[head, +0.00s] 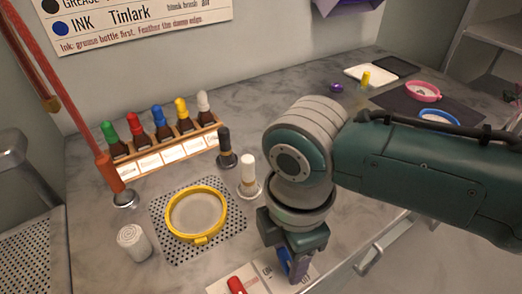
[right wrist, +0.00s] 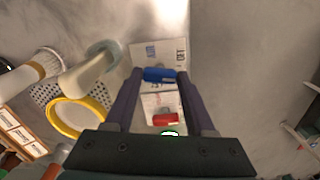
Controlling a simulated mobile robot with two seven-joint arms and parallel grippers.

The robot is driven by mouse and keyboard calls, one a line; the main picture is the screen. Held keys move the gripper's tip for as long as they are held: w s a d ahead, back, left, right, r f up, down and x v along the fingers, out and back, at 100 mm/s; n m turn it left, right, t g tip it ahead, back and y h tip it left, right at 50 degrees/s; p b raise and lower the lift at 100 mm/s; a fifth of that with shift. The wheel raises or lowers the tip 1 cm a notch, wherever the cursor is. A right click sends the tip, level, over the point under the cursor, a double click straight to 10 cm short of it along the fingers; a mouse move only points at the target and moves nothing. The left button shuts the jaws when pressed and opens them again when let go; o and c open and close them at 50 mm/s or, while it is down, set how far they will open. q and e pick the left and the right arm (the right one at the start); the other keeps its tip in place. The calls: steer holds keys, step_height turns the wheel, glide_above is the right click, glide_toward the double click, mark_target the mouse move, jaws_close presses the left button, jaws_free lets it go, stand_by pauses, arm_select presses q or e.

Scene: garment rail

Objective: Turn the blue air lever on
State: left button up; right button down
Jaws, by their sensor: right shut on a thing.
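The blue air lever (right wrist: 158,75) stands on a white labelled panel (right wrist: 143,50) in the right wrist view. My right gripper (right wrist: 157,77) is shut on it, with one dark finger on each side. In the head view the gripper (head: 292,264) points down at the counter's front edge. A bit of the blue lever (head: 283,262) shows there beside the fingers. My left gripper is not in view.
A yellow ring frame (head: 196,214) lies on a perforated mat, with a white-topped bottle (head: 248,178) close to the gripper. A rack (head: 165,151) of coloured-cap bottles stands behind. A red rod (head: 85,120) rises at left. Pink (head: 423,91) and blue rings lie far right.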

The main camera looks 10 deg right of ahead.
steer(key=m+p, duration=0.2)
steer(key=m, duration=0.1)
steer(key=shift+r+m, duration=0.1)
steer(key=shift+m, duration=0.3)
steer(key=m+p, duration=0.1)
steer(key=m, duration=0.2)
steer(key=shift+m, duration=0.3)
steer(key=m+p, duration=0.1)
steer(key=m, duration=0.2)
steer(key=shift+m, duration=0.3)
steer(key=shift+m+p, duration=0.65)
steer(key=shift+m, duration=1.55)
steer(key=shift+c, duration=1.2)
jaws_free()
